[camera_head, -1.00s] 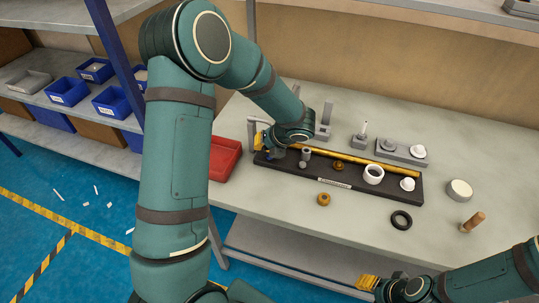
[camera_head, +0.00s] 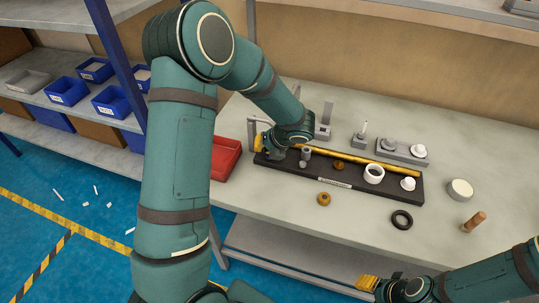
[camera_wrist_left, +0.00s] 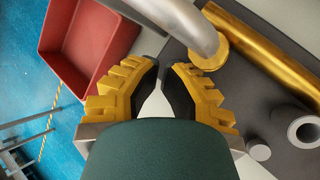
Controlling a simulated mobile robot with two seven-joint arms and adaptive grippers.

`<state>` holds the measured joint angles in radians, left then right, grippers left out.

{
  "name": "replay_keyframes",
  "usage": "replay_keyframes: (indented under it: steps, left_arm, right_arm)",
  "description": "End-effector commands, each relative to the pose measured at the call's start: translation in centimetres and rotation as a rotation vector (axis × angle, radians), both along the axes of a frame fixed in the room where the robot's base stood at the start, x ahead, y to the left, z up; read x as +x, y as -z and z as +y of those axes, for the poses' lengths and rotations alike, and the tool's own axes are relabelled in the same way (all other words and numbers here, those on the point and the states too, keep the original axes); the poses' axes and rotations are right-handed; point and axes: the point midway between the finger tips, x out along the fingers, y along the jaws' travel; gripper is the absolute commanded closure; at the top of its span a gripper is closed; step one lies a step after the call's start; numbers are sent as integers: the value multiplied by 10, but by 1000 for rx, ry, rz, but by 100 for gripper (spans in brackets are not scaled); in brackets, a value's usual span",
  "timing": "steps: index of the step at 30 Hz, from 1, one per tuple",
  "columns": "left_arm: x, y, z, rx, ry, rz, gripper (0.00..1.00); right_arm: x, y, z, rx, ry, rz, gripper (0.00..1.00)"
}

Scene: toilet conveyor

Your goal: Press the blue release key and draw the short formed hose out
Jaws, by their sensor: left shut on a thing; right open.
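A grey bent hose (camera_head: 251,124) rises at the left end of the black base board (camera_head: 400,196). In the left wrist view the hose (camera_wrist_left: 180,20) runs past the fingertips to a gold collar. My left gripper (camera_head: 261,141) is at that end, shut on the hose; its yellow fingers (camera_wrist_left: 165,70) nearly meet at the tips. The exact contact is hard to see. The blue release key cannot be made out; my arm and fingers cover part of that end. My right gripper (camera_head: 366,283) is open and empty, low in the picture, off the table's front edge.
A long yellow pipe (camera_head: 350,157) lies along the board, with a white ring (camera_head: 373,174) and a grey post (camera_head: 305,156) in front. A red bin (camera_head: 226,158) is left. A black ring (camera_head: 401,220) and wooden-handled tool (camera_head: 473,222) lie on the table.

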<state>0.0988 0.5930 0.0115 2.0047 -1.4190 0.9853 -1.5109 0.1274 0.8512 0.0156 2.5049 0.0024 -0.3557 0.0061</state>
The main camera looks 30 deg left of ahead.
Motion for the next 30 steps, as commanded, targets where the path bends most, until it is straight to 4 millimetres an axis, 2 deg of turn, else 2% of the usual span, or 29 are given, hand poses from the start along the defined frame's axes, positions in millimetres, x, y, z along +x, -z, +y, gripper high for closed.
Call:
replay_keyframes:
  steps: [30]
  left_arm:
    - [0, 8, 0, -1, 0, 0, 100]
  right_arm:
    - [0, 5, 0, 0, 0, 0, 53]
